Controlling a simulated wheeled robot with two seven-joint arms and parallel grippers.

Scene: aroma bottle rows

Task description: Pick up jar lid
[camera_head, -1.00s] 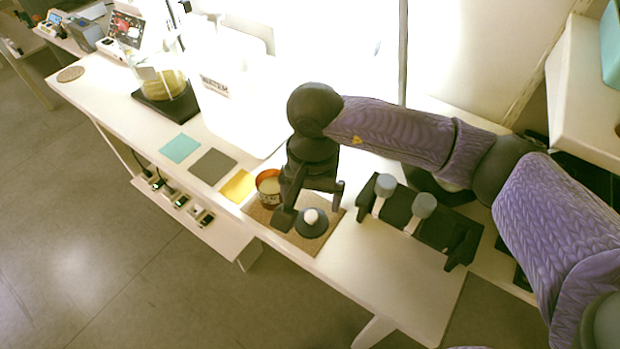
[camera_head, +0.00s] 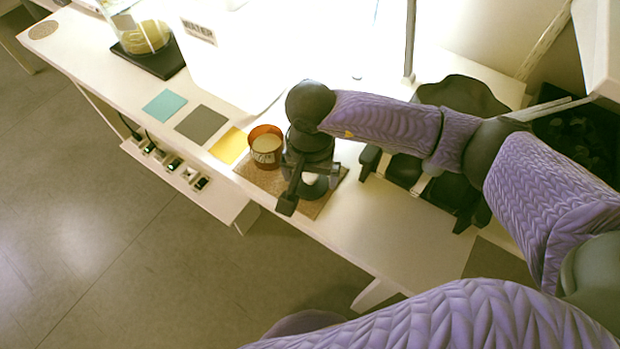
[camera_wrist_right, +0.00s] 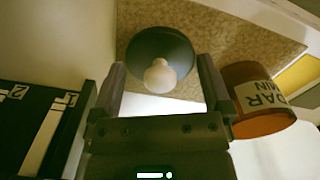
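The jar lid is a dark round disc with a pale round knob. It lies on the cork mat (camera_head: 262,181), mostly hidden by my right gripper (camera_head: 311,184) in the head view. In the right wrist view the lid (camera_wrist_right: 137,48) and its knob (camera_wrist_right: 159,76) show clearly, with the knob between the lines of the two fingers. My right gripper (camera_wrist_right: 161,68) is open and empty, its fingers apart on either side of the knob. An orange jar (camera_head: 266,147) with a label stands beside it; the jar (camera_wrist_right: 258,100) also shows by the right finger. My left gripper is out of view.
A black rack (camera_head: 455,190) stands right of the mat; its numbered edge (camera_wrist_right: 40,115) shows in the wrist view. Yellow (camera_head: 229,146), grey (camera_head: 201,125) and teal (camera_head: 164,106) squares lie to the left. The table's front edge is close to the mat.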

